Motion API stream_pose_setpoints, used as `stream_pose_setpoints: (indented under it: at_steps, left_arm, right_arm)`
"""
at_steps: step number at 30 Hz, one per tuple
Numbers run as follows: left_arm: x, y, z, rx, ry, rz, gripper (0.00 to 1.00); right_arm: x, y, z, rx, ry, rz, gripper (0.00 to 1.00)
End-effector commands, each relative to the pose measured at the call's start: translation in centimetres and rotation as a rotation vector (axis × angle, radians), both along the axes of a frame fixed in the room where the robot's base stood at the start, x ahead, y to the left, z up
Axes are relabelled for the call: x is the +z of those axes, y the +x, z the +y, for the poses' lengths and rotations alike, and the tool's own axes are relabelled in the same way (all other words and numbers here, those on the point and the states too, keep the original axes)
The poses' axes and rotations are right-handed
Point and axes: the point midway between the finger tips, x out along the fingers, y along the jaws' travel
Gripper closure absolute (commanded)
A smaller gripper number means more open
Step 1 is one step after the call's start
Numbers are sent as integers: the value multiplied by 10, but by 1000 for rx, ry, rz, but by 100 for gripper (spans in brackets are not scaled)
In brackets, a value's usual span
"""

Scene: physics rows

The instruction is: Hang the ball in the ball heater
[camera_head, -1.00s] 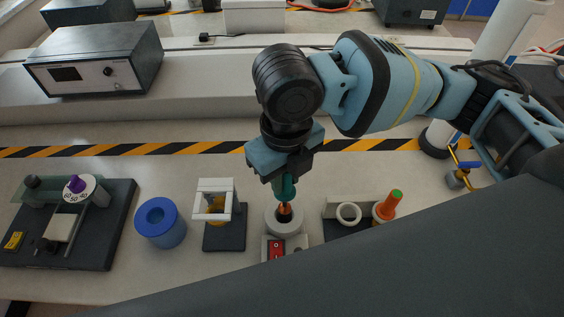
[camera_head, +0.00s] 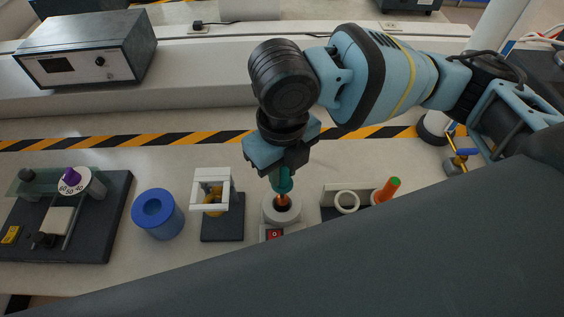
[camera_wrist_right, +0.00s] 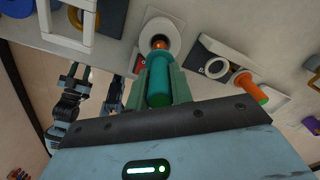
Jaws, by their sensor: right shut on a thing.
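My right gripper (camera_head: 281,172) is shut on the teal handle (camera_head: 282,184), which shows from above in the right wrist view (camera_wrist_right: 158,82). Below the handle is a copper-orange end (camera_head: 282,200), over the opening of the ball heater (camera_head: 270,214), a pale round ring with a red switch (camera_head: 274,234). In the wrist view this orange end (camera_wrist_right: 159,44) lies over the white ring (camera_wrist_right: 171,34). The ball itself and its depth in the ring cannot be made out. Dark and light-blue parts, probably my left arm, show at the wrist view's left; its jaws are unclear.
A white frame stand (camera_head: 219,235) and a blue cylinder (camera_head: 157,227) stand left of the heater. A ring stand (camera_head: 345,202) with an orange, green-topped handle (camera_head: 387,190) is close on the right. A black dial board (camera_head: 105,225) lies far left.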

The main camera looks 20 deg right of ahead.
Motion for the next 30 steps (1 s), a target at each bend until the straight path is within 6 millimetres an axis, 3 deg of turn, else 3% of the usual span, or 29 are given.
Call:
stream_pose_setpoints:
  at_steps: [16,30]
  left_arm:
    - [-4,-3,0,1,-1,9,64]
    - [-4,-3,-2,7,-5,9,64]
  right_arm:
    - [-19,0,0,0,1,0,96]
    - [-21,0,0,0,0,-1,96]
